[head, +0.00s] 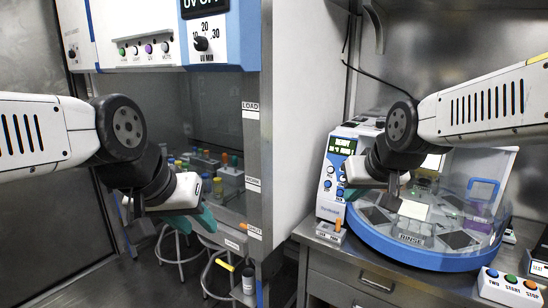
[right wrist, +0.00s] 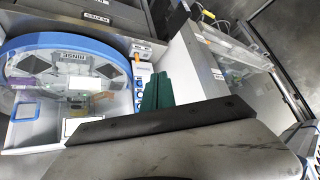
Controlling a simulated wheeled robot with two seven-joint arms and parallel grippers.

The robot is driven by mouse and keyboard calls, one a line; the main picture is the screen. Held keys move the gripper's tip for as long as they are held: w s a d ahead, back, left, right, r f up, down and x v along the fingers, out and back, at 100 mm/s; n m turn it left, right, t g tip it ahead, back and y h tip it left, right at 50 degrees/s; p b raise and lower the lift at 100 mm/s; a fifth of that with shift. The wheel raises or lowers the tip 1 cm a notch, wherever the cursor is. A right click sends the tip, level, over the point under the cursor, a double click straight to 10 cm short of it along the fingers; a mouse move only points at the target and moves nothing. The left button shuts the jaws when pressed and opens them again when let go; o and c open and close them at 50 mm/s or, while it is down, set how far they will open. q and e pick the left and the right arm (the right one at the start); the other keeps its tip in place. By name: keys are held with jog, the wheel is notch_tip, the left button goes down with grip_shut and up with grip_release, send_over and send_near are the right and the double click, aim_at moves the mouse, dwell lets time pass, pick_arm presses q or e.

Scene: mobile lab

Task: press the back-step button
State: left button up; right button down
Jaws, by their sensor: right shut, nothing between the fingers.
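The round stainer with a blue rim (head: 420,258) stands on the bench at the right. Its white control panel (head: 325,208) has a lit green screen (head: 342,146) and several small blue buttons (head: 327,183); I cannot read which is the back-step button. The panel's button column also shows in the right wrist view (right wrist: 137,97). My right gripper (head: 350,193) is in front of the panel and hides part of it. Its green fingers are shut and empty in the right wrist view (right wrist: 157,92), beside the buttons; contact is unclear. My left gripper (head: 200,218) hangs before the hood, its jaw gap unclear.
A button box (head: 510,287) marked TWO, START and STOP sits at the bench's front right. A small switch box (head: 331,232) stands below the panel. A hood with coloured-cap vials (head: 228,175) is at the left, with stools (head: 178,245) below it.

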jog(key=s+a+g, duration=0.1)
jog(key=s+a, duration=0.2)
jog(key=s, duration=0.7)
jog(key=shift+s+f+g+y, duration=0.2)
jog(key=shift+g+y, duration=0.1)
jog(key=shift+y, duration=0.1)
jog(key=shift+w, duration=0.1)
